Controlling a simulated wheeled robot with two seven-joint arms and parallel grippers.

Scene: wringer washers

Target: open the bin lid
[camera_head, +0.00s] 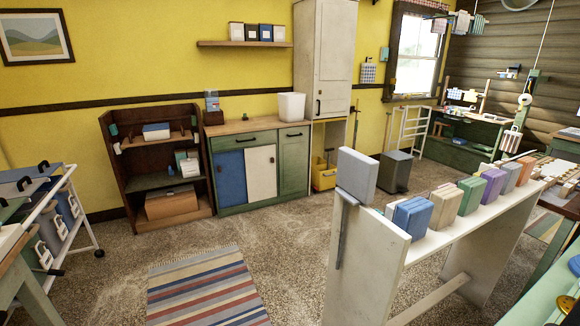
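A dark grey box-shaped bin (397,171) stands on the floor by the far wall, right of the tall white cupboard. Its flat top looks shut, and its lower left part is hidden behind the grey block on the white bench. Neither of my grippers is in view.
A long white bench (448,232) holding several coloured blocks stands between me and the bin. A grey block (357,175) is on its left end. A striped rug (205,287) lies on open floor at left. A white trolley (62,215) stands at far left.

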